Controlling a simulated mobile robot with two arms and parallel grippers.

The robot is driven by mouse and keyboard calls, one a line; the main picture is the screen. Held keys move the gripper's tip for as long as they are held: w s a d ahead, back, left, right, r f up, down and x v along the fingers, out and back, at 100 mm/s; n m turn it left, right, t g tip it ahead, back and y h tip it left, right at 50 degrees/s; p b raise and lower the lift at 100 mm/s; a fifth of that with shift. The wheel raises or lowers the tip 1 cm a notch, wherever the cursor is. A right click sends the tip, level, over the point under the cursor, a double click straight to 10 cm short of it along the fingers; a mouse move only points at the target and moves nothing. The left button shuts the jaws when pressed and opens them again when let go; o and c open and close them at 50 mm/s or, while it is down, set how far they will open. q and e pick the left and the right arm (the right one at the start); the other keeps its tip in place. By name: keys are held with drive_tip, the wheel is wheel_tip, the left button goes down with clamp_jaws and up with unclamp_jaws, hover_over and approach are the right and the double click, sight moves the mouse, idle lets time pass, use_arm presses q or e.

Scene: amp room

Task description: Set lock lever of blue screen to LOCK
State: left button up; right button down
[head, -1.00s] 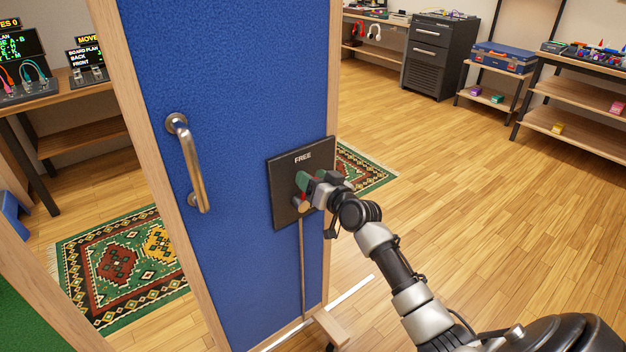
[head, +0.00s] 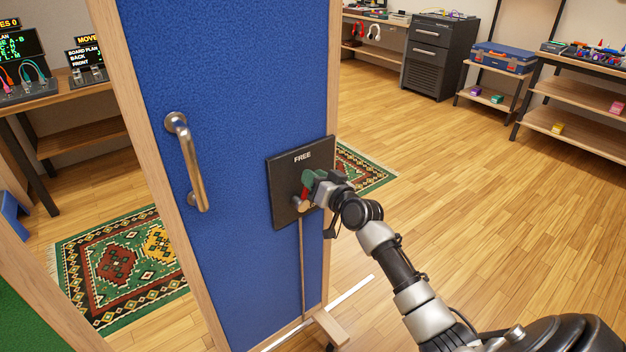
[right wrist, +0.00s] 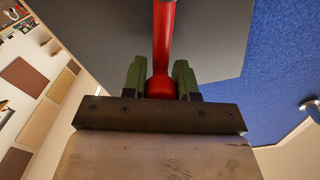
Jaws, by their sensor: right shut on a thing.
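The blue screen (head: 235,80) stands upright in a wooden frame. A dark lock plate (head: 284,172) with the word FREE at its top is mounted near the screen's right edge. The red lock lever (head: 305,194) is on this plate, partly hidden by my right gripper (head: 307,189). In the right wrist view the red lever (right wrist: 163,40) runs down from the top, and its rounded end sits between the green fingers of my right gripper (right wrist: 160,82), which is shut on it. No LOCK label can be made out. My left gripper is not in view.
A metal pull handle (head: 188,162) is on the screen's left side. A wooden foot (head: 330,326) stands at its base. A patterned rug (head: 120,262) lies behind. Shelves and a dark cabinet (head: 428,60) line the back wall. The wooden floor on the right is clear.

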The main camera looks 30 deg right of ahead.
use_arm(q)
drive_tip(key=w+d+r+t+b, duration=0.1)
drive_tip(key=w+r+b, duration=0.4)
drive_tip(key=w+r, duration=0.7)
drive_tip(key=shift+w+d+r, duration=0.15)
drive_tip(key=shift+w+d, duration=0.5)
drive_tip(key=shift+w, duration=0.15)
use_arm(e)
drive_tip(key=d+f+m, duration=0.5)
drive_tip(key=f+m, duration=0.2)
drive_tip(key=m, duration=0.6)
drive_tip(key=shift+w+d+f, duration=0.15)
drive_tip(key=shift+w+d, duration=0.05)
drive_tip(key=shift+d, duration=0.05)
drive_tip(key=c, duration=0.9)
unclamp_jaws()
drive_tip(key=shift+o, duration=0.2)
